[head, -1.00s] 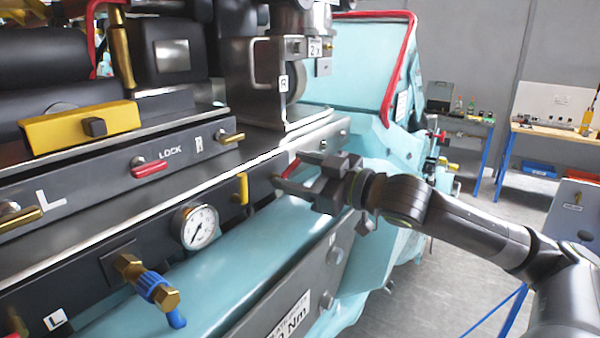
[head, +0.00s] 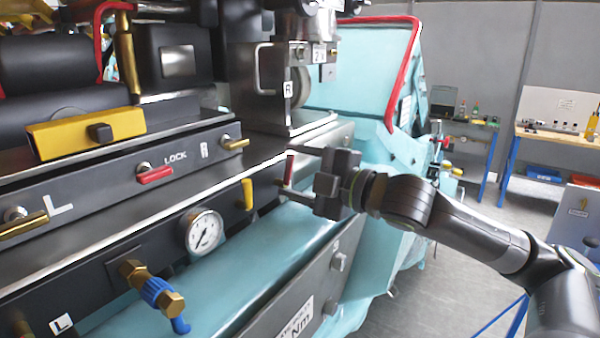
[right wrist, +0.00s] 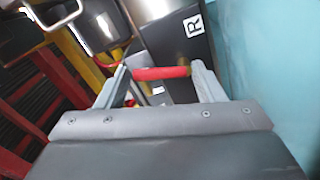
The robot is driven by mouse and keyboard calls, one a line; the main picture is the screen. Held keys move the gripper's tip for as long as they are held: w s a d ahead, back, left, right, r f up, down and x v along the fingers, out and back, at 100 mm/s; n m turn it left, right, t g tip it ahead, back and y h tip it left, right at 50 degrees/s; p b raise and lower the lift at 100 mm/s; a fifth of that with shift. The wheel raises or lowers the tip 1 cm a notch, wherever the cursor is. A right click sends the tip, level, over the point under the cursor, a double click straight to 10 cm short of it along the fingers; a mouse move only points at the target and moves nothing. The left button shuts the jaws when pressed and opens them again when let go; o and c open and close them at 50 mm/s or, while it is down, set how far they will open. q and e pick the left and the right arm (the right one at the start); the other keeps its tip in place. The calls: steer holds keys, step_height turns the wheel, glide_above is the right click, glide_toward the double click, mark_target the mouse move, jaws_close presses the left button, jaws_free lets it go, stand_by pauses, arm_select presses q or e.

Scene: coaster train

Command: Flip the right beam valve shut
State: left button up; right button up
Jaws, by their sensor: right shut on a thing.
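The right beam valve shows as a red lever (head: 289,167) at the right end of the dark beam, standing nearly upright in the head view. My right gripper (head: 291,171) reaches in from the right and is shut on this lever, with one finger above and one below. In the right wrist view the red lever (right wrist: 162,73) lies across between the two fingertips. The valve's body is mostly hidden behind the gripper. My left gripper is not in view.
A yellow lever (head: 247,193) and a round gauge (head: 204,231) sit left of the gripper on the beam. A brass valve with a blue handle (head: 155,292) is at the lower left. Above is a red LOCK handle (head: 155,174). Open floor lies at the right.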

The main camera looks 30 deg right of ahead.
steer(key=shift+s+a+r+n, duration=0.1)
steer(key=shift+a+r+n, duration=0.05)
steer(key=shift+n, duration=0.7)
steer(key=shift+a+r+n, duration=0.1)
steer(key=shift+a+n, duration=0.05)
steer(key=shift+n, duration=0.7)
steer(key=o, duration=0.7)
steer(key=shift+a+f, duration=0.1)
steer(key=shift+w, duration=0.2)
steer(key=shift+f, duration=0.1)
